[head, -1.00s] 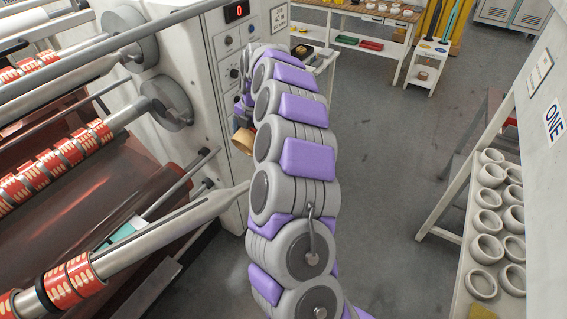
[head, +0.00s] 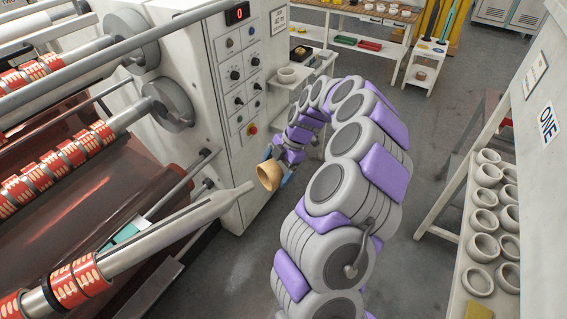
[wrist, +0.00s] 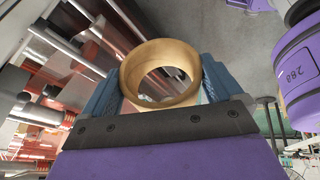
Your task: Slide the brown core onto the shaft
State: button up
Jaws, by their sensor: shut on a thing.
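The brown core (head: 269,175) is a short tan ring held in my gripper (head: 274,163). In the wrist view the core (wrist: 160,103) sits between the two blue fingers of my gripper (wrist: 160,90), which are shut on its outside. The shaft (head: 200,215) is a grey bar with a narrower tip pointing up and right in the head view. The core is just right of and slightly above the shaft's tip, and looks apart from it. Part of the core's far side is hidden.
Orange-red rolls (head: 75,283) sit lower on the shaft. The machine's control panel (head: 247,85) stands behind my gripper. A shelf of white rings (head: 485,222) is at the right.

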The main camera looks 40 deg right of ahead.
aim_at(242, 188)
jog(key=a, duration=0.1)
jog(key=a+p, duration=0.1)
jog(key=a, duration=0.1)
jog(key=shift+a+r, duration=0.3)
jog(key=shift+a, duration=0.05)
jog(key=shift+a+p, duration=0.25)
jog(key=shift+p, duration=0.25)
jog(key=shift+f+p, duration=0.1)
jog(key=shift+p, duration=0.45)
